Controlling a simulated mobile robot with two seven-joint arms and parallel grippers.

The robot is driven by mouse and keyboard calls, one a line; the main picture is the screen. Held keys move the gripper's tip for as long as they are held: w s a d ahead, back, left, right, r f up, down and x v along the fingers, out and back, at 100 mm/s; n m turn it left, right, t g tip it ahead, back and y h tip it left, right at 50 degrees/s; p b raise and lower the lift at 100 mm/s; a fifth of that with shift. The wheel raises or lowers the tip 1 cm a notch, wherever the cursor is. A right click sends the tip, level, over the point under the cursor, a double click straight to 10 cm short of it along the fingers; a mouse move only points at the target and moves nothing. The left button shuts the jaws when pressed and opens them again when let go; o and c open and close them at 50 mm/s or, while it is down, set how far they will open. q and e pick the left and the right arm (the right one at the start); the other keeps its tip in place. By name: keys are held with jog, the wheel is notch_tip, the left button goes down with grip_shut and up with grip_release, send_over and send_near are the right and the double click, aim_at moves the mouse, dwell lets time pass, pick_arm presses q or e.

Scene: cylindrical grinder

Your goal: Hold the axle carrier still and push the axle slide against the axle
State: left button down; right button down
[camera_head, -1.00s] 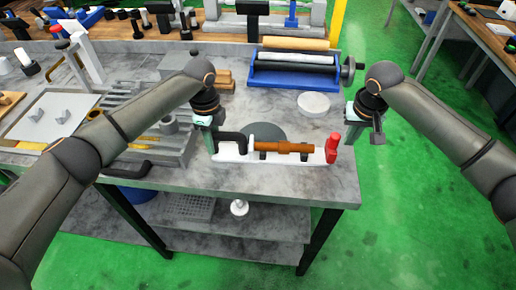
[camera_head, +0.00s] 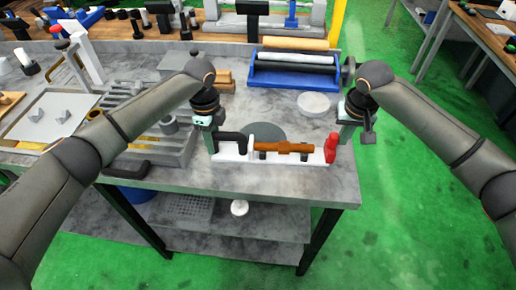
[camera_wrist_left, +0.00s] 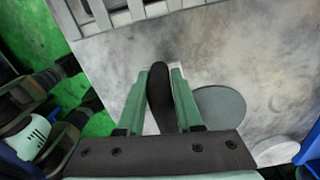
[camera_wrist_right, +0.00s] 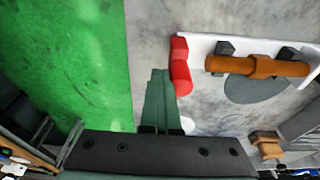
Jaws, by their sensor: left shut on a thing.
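The white axle carrier (camera_head: 229,156) lies on the near right part of the bench, with a black handle (camera_head: 236,138) at its left end. The orange-brown axle (camera_head: 284,147) rests across it on dark supports. The red axle slide (camera_head: 331,148) stands at its right end, with a small gap to the axle, seen in the right wrist view (camera_wrist_right: 180,65). My left gripper (camera_head: 212,143) is shut on the black handle, seen between its fingers in the left wrist view (camera_wrist_left: 159,85). My right gripper (camera_wrist_right: 160,85) is shut and empty, just outside the slide, apart from it.
A grey disc (camera_head: 264,131) lies behind the carrier and a white disc (camera_head: 313,104) farther back. A blue stand with rollers (camera_head: 292,77) is at the back. A grey fixture (camera_head: 160,150) stands left of my left gripper. The bench's right edge is near the slide.

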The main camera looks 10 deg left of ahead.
aim_at(330, 136)
pick_arm(q)
jog(key=shift+d, duration=0.1)
pick_arm(e)
jog(key=shift+s+a, duration=0.1)
jog(key=shift+a, duration=1.8)
jog(key=shift+d, duration=1.4)
jog(key=shift+r, duration=4)
pick_arm(q)
jog(key=c, duration=0.5)
grip_release()
notch_tip(330, 136, up, 12)
